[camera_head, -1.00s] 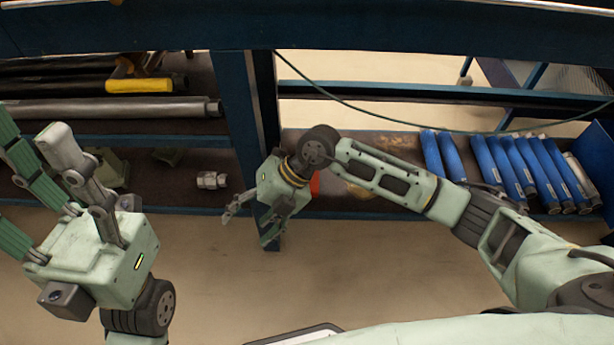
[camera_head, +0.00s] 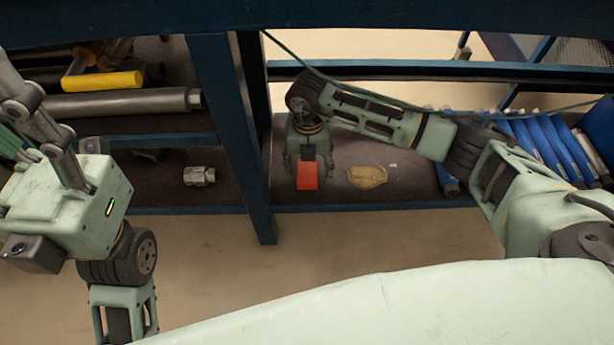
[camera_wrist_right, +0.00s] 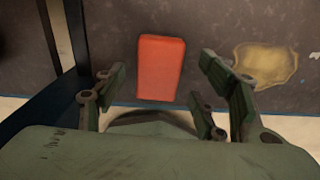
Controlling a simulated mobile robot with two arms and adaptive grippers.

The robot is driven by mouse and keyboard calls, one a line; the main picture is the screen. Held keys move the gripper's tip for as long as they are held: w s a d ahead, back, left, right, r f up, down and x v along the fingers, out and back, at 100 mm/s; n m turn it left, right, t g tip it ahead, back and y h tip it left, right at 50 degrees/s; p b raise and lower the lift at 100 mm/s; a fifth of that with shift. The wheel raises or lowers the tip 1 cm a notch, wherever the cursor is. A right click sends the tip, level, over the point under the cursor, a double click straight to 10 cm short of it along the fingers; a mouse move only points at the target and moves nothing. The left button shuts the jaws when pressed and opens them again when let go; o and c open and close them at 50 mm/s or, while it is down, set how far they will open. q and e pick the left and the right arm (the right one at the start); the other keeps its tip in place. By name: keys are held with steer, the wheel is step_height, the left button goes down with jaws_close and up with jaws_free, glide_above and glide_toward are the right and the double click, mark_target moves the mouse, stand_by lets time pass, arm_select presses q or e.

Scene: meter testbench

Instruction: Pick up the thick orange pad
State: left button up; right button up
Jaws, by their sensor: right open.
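The thick orange pad (camera_head: 307,176) is a red-orange block on the dark lower shelf, just right of the blue post. It also shows in the right wrist view (camera_wrist_right: 160,68), upright in the picture and ahead of the fingers. My right gripper (camera_head: 306,158) hangs over the shelf just behind the pad. In the right wrist view its fingers (camera_wrist_right: 158,98) are spread wide, with the pad between their lines and nothing gripped.
A blue post (camera_head: 236,140) stands close left of the pad. A yellowish stain (camera_head: 367,176) marks the shelf (camera_head: 405,185) to its right. Blue cylinders (camera_head: 545,148) lie farther right. A metal fitting (camera_head: 200,176) and long bars (camera_head: 120,103) lie left of the post. A green cable hangs above.

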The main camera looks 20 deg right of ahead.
mark_target(307, 171)
steer(key=shift+a+f+b, duration=0.1)
steer(key=shift+f+b, duration=0.45)
steer(key=shift+f, duration=1)
steer(key=c, duration=1.3)
